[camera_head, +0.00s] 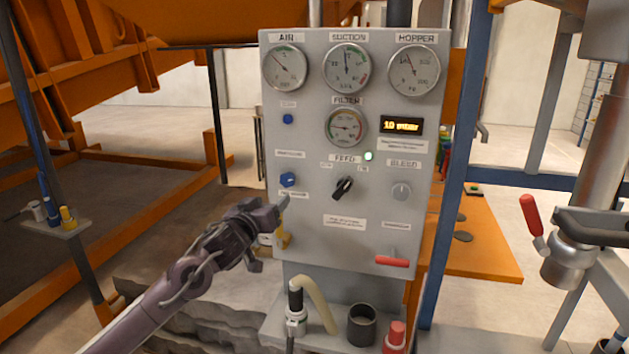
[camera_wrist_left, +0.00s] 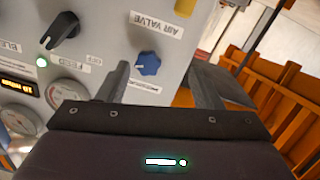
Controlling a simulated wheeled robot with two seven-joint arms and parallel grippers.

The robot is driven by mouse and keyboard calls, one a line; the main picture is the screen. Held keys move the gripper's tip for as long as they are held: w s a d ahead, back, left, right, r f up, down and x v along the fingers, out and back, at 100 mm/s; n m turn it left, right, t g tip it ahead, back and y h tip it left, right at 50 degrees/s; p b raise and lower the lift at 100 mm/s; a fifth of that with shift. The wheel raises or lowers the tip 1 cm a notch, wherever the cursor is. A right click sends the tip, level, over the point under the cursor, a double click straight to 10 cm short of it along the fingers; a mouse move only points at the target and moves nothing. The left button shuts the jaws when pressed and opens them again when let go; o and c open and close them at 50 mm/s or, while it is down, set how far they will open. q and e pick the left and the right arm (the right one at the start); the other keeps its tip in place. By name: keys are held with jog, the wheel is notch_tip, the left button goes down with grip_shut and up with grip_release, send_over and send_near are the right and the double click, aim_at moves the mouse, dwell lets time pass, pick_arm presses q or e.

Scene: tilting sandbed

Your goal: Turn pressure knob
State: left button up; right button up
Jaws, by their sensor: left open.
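The blue pressure knob (camera_head: 288,179) is on the left side of the grey control panel (camera_head: 325,245), between a small label above and the air valve label below. In the left wrist view the knob (camera_wrist_left: 148,63) shows between the fingers, apart from them. My left gripper (camera_head: 270,234) is open and empty, just below and left of the knob in the head view. It also shows in the left wrist view (camera_wrist_left: 162,82). A yellow air valve handle (camera_head: 283,236) is partly hidden behind its fingers. My right gripper is not in view.
The panel also has a black feed switch (camera_head: 342,188), a grey bleed knob (camera_head: 401,192), a red lever (camera_head: 392,261) and several gauges. A display (camera_head: 402,126) reads about 10 mbar. A blue post (camera_head: 452,180) stands right of the panel. Orange framework (camera_head: 60,120) fills the left.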

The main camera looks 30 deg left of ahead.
aim_at(286, 182)
pick_arm(q)
jog(key=w+p, duration=0.1)
jog(key=w, duration=0.1)
jog(key=w+r+p, duration=0.1)
jog(key=w, duration=0.1)
jog(key=w+r, duration=0.1)
jog(key=w, duration=0.1)
jog(key=shift+w+r+p, duration=0.25)
jog(key=shift+w+p, duration=0.05)
jog(key=shift+p, duration=0.1)
jog(key=shift+w+a+f, duration=0.15)
jog(key=shift+w, duration=0.45)
jog(key=shift+c, duration=0.2)
jog(key=c, duration=0.9)
jog(key=shift+c, duration=0.2)
